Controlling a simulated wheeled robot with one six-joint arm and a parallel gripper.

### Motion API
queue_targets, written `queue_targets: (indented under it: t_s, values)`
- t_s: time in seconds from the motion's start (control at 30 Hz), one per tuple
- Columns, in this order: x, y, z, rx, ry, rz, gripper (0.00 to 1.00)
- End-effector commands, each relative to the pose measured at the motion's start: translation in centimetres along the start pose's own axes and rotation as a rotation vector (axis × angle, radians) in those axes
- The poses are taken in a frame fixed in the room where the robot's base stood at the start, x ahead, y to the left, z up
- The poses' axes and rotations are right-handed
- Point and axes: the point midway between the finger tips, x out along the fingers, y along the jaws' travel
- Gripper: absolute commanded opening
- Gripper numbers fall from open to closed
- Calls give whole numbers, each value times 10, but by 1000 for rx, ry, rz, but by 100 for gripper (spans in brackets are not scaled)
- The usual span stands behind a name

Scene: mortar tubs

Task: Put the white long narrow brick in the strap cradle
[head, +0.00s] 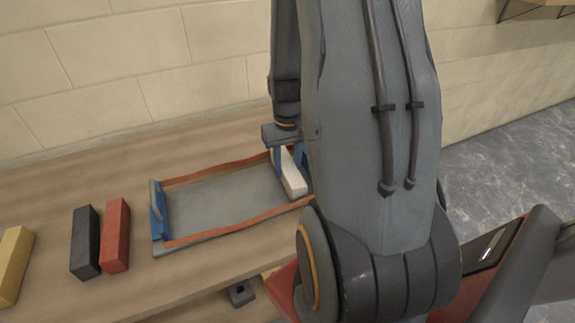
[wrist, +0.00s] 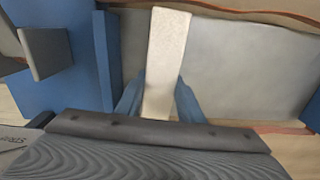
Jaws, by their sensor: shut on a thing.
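The white long narrow brick (head: 291,173) is at the right end of the strap cradle (head: 215,200) in the head view. My gripper (head: 290,158) is shut on it, and my arm hides part of that end. In the wrist view the white brick (wrist: 166,60) stretches away between the two blue fingers of my gripper (wrist: 160,98). The cradle's grey floor (wrist: 240,60) lies behind and to the right of the brick, and a blue end wall (wrist: 107,60) stands close to its left. I cannot tell whether the brick touches the floor.
A black brick (head: 85,242) and a red brick (head: 116,236) lie on the wooden bench left of the cradle. A yellow brick (head: 14,266) lies at the far left. Orange straps (head: 240,219) run along both long sides of the cradle. A block wall (head: 120,70) stands behind the bench.

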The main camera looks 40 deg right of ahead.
Motion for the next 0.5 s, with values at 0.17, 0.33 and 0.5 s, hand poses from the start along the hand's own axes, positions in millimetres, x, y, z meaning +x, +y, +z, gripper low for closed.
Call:
queue_targets:
  t_s: [0.17, 0.33, 0.5]
  values:
    - [3, 0, -1, 0, 1, 0, 0]
    - [5, 0, 0, 0, 1, 0, 0]
    - [8, 0, 0, 0, 1, 0, 36]
